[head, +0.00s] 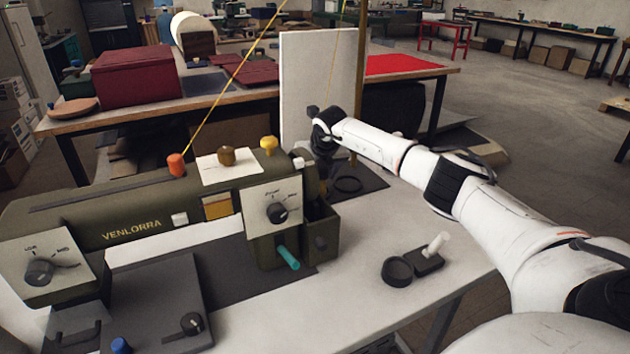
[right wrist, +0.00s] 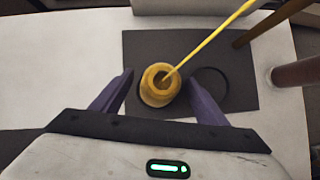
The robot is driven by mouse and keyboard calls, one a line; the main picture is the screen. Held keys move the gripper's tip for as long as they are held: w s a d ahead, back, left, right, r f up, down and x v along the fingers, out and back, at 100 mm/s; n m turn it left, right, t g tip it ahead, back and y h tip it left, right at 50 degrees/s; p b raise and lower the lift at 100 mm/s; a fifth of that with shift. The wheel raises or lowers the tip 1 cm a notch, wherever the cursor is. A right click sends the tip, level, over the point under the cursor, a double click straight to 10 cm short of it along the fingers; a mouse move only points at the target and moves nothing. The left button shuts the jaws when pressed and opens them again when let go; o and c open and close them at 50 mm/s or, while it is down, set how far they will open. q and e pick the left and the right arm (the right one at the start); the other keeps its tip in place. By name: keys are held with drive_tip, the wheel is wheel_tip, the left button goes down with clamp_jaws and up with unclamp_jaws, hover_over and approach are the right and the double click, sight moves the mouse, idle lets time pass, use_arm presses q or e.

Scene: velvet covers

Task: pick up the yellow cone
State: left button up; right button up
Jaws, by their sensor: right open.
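The yellow cone (right wrist: 153,97) stands on a dark mat (right wrist: 140,45) in the right wrist view, seen from above with its round open top toward the camera. A yellow thread (right wrist: 215,38) runs from its top up to the right. My right gripper (right wrist: 158,78) is open, with one purple finger on each side of the cone; I cannot tell whether either touches it. In the head view my right gripper (head: 325,148) points down behind the right end of the green machine, and I cannot make out the cone there. My left gripper is not in view.
The green VENLORRA machine (head: 130,228) with knobs fills the left of the white table (head: 345,300). A white upright panel (head: 303,85) and a brass rod (head: 359,80) stand close to my right gripper. A black ring (right wrist: 226,84) lies right of the cone.

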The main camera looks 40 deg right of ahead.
drive_tip(key=shift+w+f, duration=0.1)
drive_tip(key=shift+f, duration=0.1)
drive_tip(key=shift+c, duration=0.4)
drive_tip(key=c, duration=1.1)
drive_tip(key=shift+r, duration=0.15)
